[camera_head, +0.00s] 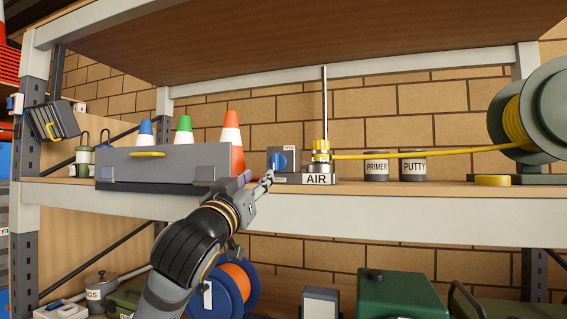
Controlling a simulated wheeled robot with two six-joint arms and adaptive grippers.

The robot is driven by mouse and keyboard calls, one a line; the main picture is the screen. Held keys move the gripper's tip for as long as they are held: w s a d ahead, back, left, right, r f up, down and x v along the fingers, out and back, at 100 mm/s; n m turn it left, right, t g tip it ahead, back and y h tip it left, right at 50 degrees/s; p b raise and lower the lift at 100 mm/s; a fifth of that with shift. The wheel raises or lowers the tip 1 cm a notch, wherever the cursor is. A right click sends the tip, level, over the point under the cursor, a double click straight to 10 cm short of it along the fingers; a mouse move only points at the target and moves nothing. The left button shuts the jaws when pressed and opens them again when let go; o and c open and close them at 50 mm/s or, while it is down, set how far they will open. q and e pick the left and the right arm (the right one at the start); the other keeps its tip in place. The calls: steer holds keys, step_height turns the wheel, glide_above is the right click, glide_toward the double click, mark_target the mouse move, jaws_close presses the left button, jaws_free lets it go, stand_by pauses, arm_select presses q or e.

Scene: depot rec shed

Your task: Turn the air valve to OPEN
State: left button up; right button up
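The air valve block labelled AIR (317,179) stands on the shelf in the middle of the view. A blue knob (277,161) sits on a dark box at its left side, with small lettering too small to read. A brass fitting and a thin upright rod rise from the block. My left gripper (262,181) is just below and left of the knob, in front of the shelf edge. Its fingers are small and seen from behind, so I cannot tell whether they are open or shut, or touch the valve. My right gripper is not in view.
A grey bin (165,165) with a yellow handle and several cones stands left of the valve. A yellow hose (430,154) runs right to a green reel (555,110). Primer (376,167) and putty (413,168) cans stand behind it. A wooden shelf (300,35) hangs above.

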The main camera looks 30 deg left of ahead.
mark_target(274, 162)
arm_select(q)
steer(key=p+x, duration=0.2)
steer(key=x, duration=0.1)
steer(key=p+x, duration=0.2)
steer(key=x, duration=0.1)
steer(key=p+x, duration=0.2)
steer(key=x, duration=0.1)
steer(key=shift+w+d, duration=0.1)
steer(key=shift+d, duration=0.25)
steer(key=shift+w+a, duration=0.15)
steer(key=shift+w, duration=0.2)
steer(key=shift+a, duration=0.25)
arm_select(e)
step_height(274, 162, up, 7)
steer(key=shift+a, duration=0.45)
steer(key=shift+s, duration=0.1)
arm_select(q)
steer(key=shift+w, duration=0.1)
steer(key=c, duration=0.5)
jaws_close()
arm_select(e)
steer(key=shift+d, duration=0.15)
